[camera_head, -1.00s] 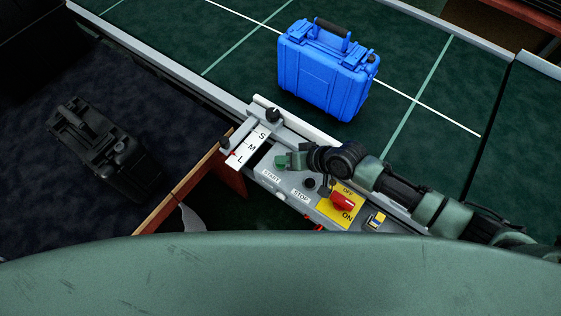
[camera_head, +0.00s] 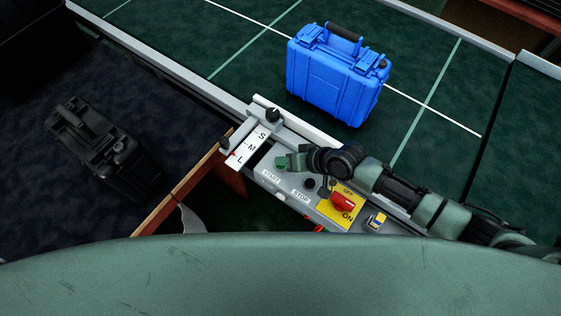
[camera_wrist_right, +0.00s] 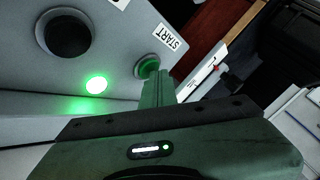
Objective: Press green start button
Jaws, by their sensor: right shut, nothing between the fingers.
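The green start button (camera_head: 281,162) sits on the grey control panel (camera_head: 265,183), above the START label. It also shows in the right wrist view (camera_wrist_right: 147,65), set in a grey ring. My right gripper (camera_head: 292,161) is shut and empty, with its fingertips (camera_wrist_right: 155,77) right at the button and covering part of it. I cannot tell whether they touch it or how far the button is pushed in. A green light (camera_wrist_right: 96,85) glows on the panel in the right wrist view. My left gripper is not in view.
A blue case (camera_head: 336,76) stands on the green conveyor (camera_head: 430,75) behind the panel. The black stop button (camera_head: 309,183), red switch (camera_head: 343,202) and S-M-L slider (camera_head: 251,148) are close to my right gripper. A black case (camera_head: 105,150) lies on the left.

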